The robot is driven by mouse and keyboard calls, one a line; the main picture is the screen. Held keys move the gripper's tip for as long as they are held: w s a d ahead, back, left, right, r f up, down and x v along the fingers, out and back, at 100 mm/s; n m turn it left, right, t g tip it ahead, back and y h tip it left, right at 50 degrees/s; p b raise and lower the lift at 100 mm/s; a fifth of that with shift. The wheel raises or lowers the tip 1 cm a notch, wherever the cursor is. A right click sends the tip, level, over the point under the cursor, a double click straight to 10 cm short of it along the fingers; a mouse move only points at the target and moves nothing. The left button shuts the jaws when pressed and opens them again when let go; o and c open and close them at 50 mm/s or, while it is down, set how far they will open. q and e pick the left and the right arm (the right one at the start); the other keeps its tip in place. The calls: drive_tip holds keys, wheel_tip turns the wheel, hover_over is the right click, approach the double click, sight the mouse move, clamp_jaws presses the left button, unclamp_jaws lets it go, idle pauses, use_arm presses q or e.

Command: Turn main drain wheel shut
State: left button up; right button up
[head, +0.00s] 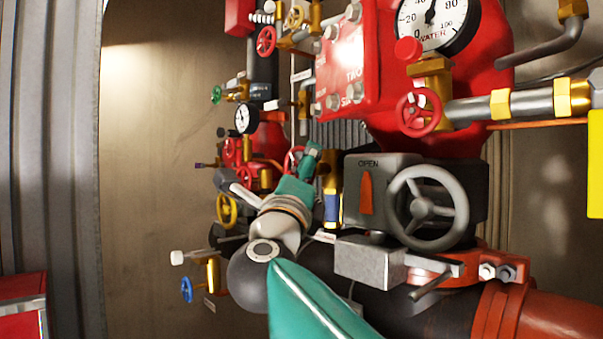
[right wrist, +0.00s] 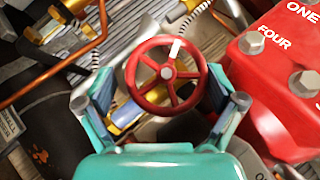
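In the right wrist view a red spoked handwheel (right wrist: 149,99) with a white mark at the top of its rim sits on a brass-coloured valve. I see no label naming it as the main drain. My right gripper (right wrist: 161,80) is open, with one finger to each side of the wheel and visible gaps to the rim. In the head view my teal right wrist (head: 294,190) reaches in among the pipes and hides most of this area. Part of a red wheel (head: 292,158) shows just beyond it. My left gripper is not in view.
A large grey handwheel (head: 428,208) stands on a grey gearbox marked OPEN (head: 380,165), right of my arm. The red cover plate (right wrist: 285,75) with bolts is close to my right finger. A yellow wheel (head: 228,211) and a blue wheel (head: 187,290) are at left.

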drive_tip(key=shift+w+a, duration=0.1)
drive_tip(key=shift+s+r, duration=0.2)
drive_tip(key=v, duration=1.2)
drive_tip(key=shift+w+f, duration=0.15)
drive_tip(key=shift+f, duration=0.05)
